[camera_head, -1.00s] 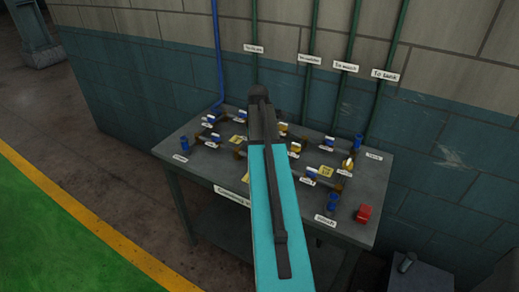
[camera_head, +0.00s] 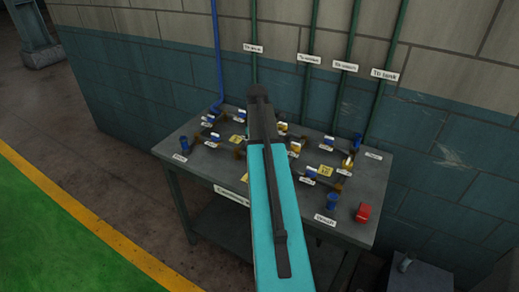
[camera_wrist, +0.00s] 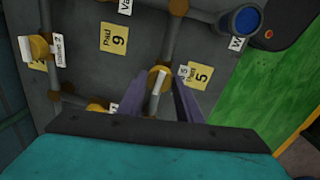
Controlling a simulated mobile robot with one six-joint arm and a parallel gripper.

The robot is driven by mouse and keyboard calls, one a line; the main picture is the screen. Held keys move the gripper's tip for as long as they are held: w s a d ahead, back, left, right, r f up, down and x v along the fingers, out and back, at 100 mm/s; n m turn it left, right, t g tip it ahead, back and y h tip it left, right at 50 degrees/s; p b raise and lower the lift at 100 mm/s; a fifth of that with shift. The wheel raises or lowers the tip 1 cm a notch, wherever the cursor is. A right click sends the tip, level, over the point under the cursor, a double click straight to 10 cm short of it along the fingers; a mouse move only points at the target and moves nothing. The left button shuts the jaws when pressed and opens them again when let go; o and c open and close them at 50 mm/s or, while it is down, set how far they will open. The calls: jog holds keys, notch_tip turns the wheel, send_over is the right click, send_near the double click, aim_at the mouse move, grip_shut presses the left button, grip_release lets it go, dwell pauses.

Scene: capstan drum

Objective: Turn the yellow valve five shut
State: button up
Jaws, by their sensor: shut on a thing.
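The yellow valve (camera_wrist: 158,76) beside the yellow pad marked 5 (camera_wrist: 201,77) shows in the wrist view as a round yellow body on a grey pipe, with a pale lever handle. My gripper (camera_wrist: 163,92) has one dark finger on each side of that handle and is shut on it. The handle points down the picture, roughly along the pipe. In the head view my teal and black arm covers the middle of the bench (camera_head: 200,168), and I cannot make out the fingers there.
Another yellow valve (camera_wrist: 38,47) and a pad marked 9 (camera_wrist: 113,40) are to the left. A blue round fitting (camera_wrist: 243,20) is at upper right. Pipes and several other valves crowd the bench top. A red block (camera_head: 363,213) sits at its front right corner.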

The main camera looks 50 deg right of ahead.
jog(key=m, duration=0.4)
jog(key=shift+w+m, duration=0.1)
jog(key=shift+m, duration=0.2)
jog(key=m, duration=0.4)
jog(key=shift+g+p, duration=0.3)
jog(key=shift+p, duration=0.1)
jog(key=m, duration=0.4)
jog(key=shift+w+m, duration=0.1)
jog(key=shift+m, duration=0.2)
jog(key=shift+d+m+g, duration=0.1)
jog(key=shift+m+g, duration=0.2)
jog(key=shift+m, duration=1.5)
jog(key=o, duration=1)
jog(key=shift+o, duration=0.2)
jog(key=shift+r, duration=0.15)
notch_tip(320, 180, up, 14)
jog(key=p, duration=0.8)
jog(key=shift+w+a+f+p, duration=0.25)
jog(key=shift+w+a+p, duration=0.1)
jog(key=shift+w, duration=0.1)
